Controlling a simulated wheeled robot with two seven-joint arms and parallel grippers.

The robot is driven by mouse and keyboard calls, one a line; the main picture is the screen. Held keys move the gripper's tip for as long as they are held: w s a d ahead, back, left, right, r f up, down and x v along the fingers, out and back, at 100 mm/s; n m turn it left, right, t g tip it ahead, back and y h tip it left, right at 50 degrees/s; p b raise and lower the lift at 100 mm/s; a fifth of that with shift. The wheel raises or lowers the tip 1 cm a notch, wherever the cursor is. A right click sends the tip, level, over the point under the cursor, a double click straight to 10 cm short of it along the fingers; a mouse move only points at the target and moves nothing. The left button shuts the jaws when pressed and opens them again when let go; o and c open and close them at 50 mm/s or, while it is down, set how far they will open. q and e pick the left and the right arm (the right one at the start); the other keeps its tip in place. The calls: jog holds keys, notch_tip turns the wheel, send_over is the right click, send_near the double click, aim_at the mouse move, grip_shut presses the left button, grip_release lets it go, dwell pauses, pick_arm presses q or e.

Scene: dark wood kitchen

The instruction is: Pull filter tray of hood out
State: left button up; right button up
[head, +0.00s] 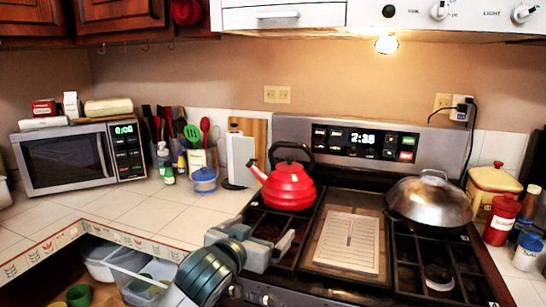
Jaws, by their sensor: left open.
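The white range hood (330,12) runs along the top edge of the head view and is cut off there. On its left part is a white front panel with a slim handle, which looks like the filter tray (262,18); it appears flush with the hood. My left gripper (271,233) is open and empty, low over the front left of the stove, well below the hood. My right gripper is not in view.
A red kettle (289,187) and a lidded wok (430,200) stand on the stove (312,262). A microwave (70,158) and utensils (186,131) are on the left counter. Condiment bottles (502,219) stand at right. The space between hood and stove is open.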

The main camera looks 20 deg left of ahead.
aim_at(275, 15)
pick_arm(q)
jog(key=s+r+t, duration=0.2)
jog(key=r+t, duration=0.1)
jog(key=r, duration=1.7)
jog(key=s+a+r+t, duration=0.1)
jog(key=r+t, duration=0.3)
jog(key=r, duration=1.6)
jog(key=shift+s+a+n+t, duration=0.3)
jog(key=shift+s+n, duration=0.1)
jog(key=shift+s, duration=0.25)
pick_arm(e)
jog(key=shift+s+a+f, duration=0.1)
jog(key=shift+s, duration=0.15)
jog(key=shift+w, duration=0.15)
